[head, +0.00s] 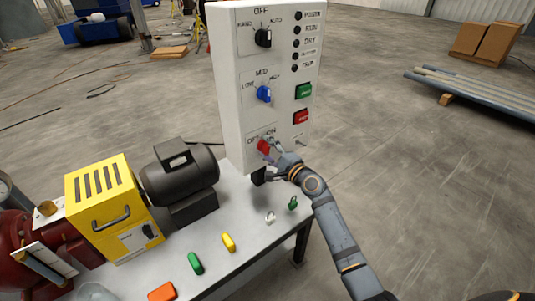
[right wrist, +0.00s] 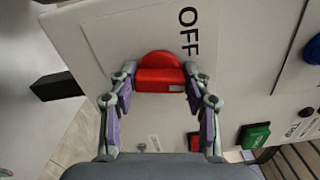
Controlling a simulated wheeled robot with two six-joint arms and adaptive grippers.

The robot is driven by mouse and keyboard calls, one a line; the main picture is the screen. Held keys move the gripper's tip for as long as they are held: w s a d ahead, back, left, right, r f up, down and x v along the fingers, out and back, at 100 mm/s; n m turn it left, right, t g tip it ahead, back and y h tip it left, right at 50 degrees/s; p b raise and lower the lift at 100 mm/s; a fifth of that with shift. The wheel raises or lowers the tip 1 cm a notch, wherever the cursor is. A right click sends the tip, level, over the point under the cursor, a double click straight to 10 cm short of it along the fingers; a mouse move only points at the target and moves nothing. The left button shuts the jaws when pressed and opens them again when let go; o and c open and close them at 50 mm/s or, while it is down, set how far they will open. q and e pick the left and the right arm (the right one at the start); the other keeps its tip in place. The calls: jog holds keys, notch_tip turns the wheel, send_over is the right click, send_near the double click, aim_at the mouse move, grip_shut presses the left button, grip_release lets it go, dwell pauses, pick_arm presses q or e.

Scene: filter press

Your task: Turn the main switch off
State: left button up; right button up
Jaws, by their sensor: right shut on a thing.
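The main switch is a red rotary knob (head: 264,146) low on the white control panel (head: 234,119), between OFF and ON labels. It also shows in the right wrist view as a red knob (right wrist: 160,73) with the OFF label beside it. My right gripper (head: 273,152) is at the knob. In the right wrist view its two fingers (right wrist: 160,84) are closed on the knob's left and right sides. My left gripper is not in view.
Above are a blue selector (head: 264,94), a black selector (head: 263,38), and green (head: 303,91) and red (head: 301,117) buttons. A yellow machine housing (head: 113,208) and dark motor (head: 180,172) stand left on the table. Several small coloured parts lie on the table's front.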

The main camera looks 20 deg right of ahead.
jog(key=n+b, duration=0.1)
jog(key=n, duration=0.1)
jog(key=n+b, duration=0.4)
jog(key=shift+f+n, duration=0.3)
jog(key=shift+f, duration=0.05)
jog(key=n+b, duration=0.3)
jog(key=n, duration=0.1)
jog(key=shift+r+n+b, duration=0.1)
jog(key=shift+n+b, duration=0.2)
jog(key=o, duration=1.2)
jog(key=shift+r, duration=0.1)
jog(key=shift+c, duration=0.2)
